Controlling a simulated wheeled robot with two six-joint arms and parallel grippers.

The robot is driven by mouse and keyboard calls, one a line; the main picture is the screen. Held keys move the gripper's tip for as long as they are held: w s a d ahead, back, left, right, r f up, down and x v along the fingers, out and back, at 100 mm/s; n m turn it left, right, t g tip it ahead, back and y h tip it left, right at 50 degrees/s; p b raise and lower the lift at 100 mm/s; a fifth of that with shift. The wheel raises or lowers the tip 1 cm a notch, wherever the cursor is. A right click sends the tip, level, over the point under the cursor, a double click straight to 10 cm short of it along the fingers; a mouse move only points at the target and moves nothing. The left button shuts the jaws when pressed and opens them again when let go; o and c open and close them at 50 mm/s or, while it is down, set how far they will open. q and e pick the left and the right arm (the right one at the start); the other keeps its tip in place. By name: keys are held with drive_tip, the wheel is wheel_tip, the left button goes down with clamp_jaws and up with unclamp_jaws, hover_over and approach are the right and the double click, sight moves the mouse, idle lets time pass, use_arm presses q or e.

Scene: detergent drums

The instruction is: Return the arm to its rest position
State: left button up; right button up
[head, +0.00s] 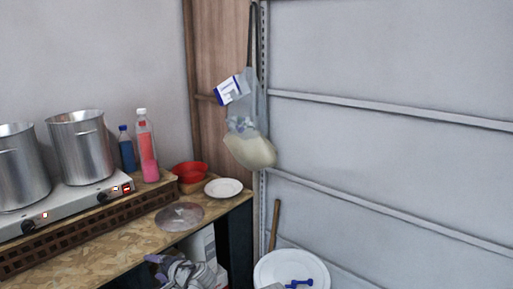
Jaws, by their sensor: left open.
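My right gripper is out of view.
A wooden counter (105,262) holds a hot plate (70,207) with two steel pots (80,150), bottles (146,150), a red bowl (189,170), a white plate (223,188) and a clear lid (180,216). A bag (248,148) hangs on the post.

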use_arm(q)
drive_tip(key=s+d+f+n+g+h, duration=0.1)
drive_tip(key=s+d+f+g+h, duration=0.2)
drive_tip(key=s+d+f+h, duration=0.2)
drive_tip(key=s+d+f+g+h, duration=0.4)
drive_tip(key=s+d+f, duration=0.3)
drive_tip(key=s+d, duration=0.5)
drive_tip(key=d, duration=0.7)
drive_tip(key=shift+s+n+g+h+p, duration=0.25)
drive_tip(key=shift+n+g+h+p, duration=0.05)
drive_tip(key=shift+n+h, duration=0.1)
drive_tip(key=shift+c, duration=0.2)
